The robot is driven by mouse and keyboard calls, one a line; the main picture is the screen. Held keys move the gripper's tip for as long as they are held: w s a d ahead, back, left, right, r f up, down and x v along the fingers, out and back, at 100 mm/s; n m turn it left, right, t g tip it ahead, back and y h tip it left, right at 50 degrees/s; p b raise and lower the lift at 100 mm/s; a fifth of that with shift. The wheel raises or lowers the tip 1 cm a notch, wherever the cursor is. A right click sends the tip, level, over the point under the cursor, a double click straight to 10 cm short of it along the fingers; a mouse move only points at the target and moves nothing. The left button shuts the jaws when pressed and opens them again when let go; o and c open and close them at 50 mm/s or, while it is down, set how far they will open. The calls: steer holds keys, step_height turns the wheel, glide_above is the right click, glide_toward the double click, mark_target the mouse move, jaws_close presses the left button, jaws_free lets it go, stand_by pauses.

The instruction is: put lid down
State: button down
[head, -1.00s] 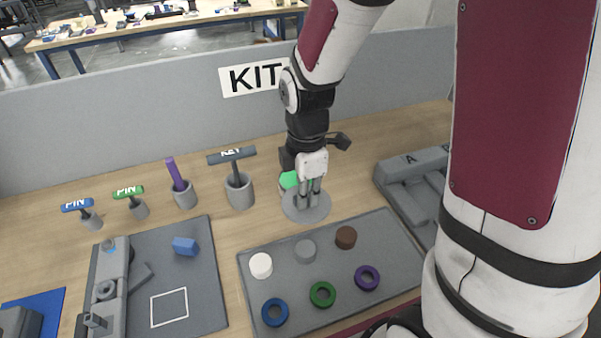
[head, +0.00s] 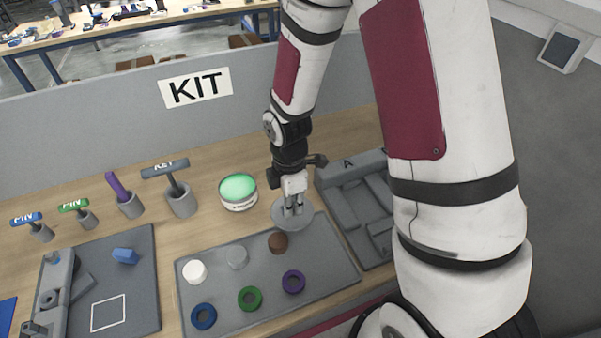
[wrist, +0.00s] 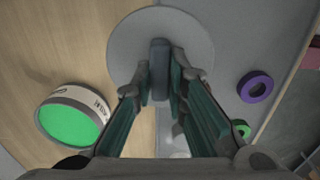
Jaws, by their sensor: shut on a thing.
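The lid (head: 292,214) is a flat grey disc with a raised grip in its middle. My gripper (head: 293,208) is shut on that grip from above. In the wrist view the lid (wrist: 190,30) lies beneath my fingers (wrist: 160,85), with the grip between them. The lid is over the right back corner of the grey tray and the wood beside it; I cannot tell whether it touches them. An open round can with green contents (head: 238,190) stands on the wood to the left of the lid. The can (wrist: 72,122) is at the lower left of the wrist view, apart from the lid.
The grey tray (head: 330,262) holds white, grey and brown round pieces and blue, green and purple rings. A grey slotted block (head: 345,215) is close on the right. Tools stand in cups (head: 180,200) at the left. A grey divider with a KIT sign (head: 195,88) stands behind.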

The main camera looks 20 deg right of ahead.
steer(key=w+d, duration=0.1)
steer(key=w, duration=0.4)
steer(key=w+d+f, duration=0.1)
steer(key=w, duration=0.4)
steer(key=w+d, duration=0.1)
steer(key=w, duration=0.4)
steer(key=shift+w+d+f, duration=0.15)
steer(key=shift+f, duration=0.2)
steer(key=shift+w+f, duration=0.2)
steer(key=shift+f, duration=0.1)
steer(key=shift+f+p, duration=0.55)
steer(key=shift+f, duration=0.9)
steer(key=shift+f, duration=0.2)
steer(key=c, duration=1.6)
jaws_free()
